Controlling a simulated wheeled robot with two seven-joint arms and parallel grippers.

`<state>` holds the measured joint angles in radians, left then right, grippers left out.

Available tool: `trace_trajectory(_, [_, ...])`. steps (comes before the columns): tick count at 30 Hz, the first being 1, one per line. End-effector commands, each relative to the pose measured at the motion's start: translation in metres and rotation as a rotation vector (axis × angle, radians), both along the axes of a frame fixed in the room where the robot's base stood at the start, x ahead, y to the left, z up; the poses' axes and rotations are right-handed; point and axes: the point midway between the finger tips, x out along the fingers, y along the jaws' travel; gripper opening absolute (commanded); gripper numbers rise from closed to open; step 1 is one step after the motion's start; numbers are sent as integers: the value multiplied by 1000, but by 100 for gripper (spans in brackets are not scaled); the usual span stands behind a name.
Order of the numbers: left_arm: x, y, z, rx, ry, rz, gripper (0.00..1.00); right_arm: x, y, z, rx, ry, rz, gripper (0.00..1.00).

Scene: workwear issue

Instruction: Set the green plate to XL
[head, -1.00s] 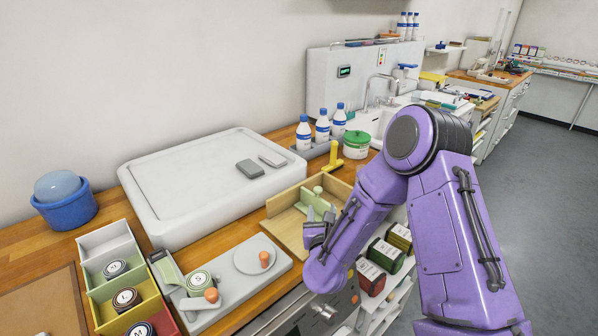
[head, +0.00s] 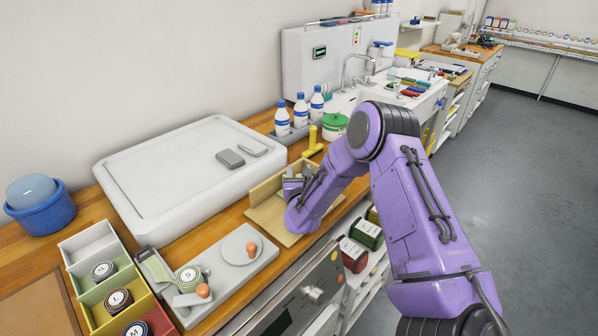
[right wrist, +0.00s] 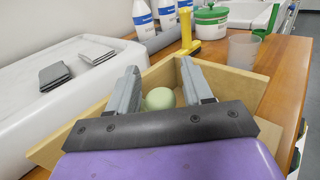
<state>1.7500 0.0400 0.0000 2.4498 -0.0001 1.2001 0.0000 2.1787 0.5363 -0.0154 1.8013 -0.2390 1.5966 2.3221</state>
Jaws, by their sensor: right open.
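In the right wrist view, a pale green round knob (right wrist: 160,98) shows between the two fingers of my right gripper (right wrist: 162,84). It appears to belong to the green plate standing in the wooden tray; the rest of that plate is hidden behind the gripper. The fingers are apart, and I cannot tell whether either touches the knob. In the head view my right gripper (head: 293,184) is over the wooden tray (head: 266,212), and my arm and hand cover the plate. I cannot read any size marks on the tray. My left gripper is not in view.
A grey board (head: 222,292) with orange knobs and an S disc (head: 188,277) lies left of the tray. A coloured sorter (head: 88,240) holds labelled discs. A white raised slab (head: 170,180), a yellow handle (head: 313,140), a green-lidded tub (head: 334,126) and bottles (head: 282,120) stand behind.

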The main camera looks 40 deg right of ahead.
Motion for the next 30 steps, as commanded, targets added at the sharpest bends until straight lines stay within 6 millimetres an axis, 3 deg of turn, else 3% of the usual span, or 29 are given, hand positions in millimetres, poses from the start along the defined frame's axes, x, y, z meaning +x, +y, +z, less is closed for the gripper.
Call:
trace_trajectory(2, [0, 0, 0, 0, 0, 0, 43, 0, 0, 0, 0, 0, 0, 50])
trace_trajectory(6, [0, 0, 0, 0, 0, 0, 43, 0, 0, 0, 0, 0, 0, 5])
trace_trajectory(7, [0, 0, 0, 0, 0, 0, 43, 0, 0, 0, 0, 0, 0, 0])
trace_trajectory(13, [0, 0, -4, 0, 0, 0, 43, 0, 10, -2, 2, -1, 4, 0])
trace_trajectory(24, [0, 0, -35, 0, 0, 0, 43, -6, 91, -3, 1, -3, 7, 0])
trace_trajectory(30, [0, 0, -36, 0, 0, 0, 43, -8, 102, 0, 0, -1, 5, 0])
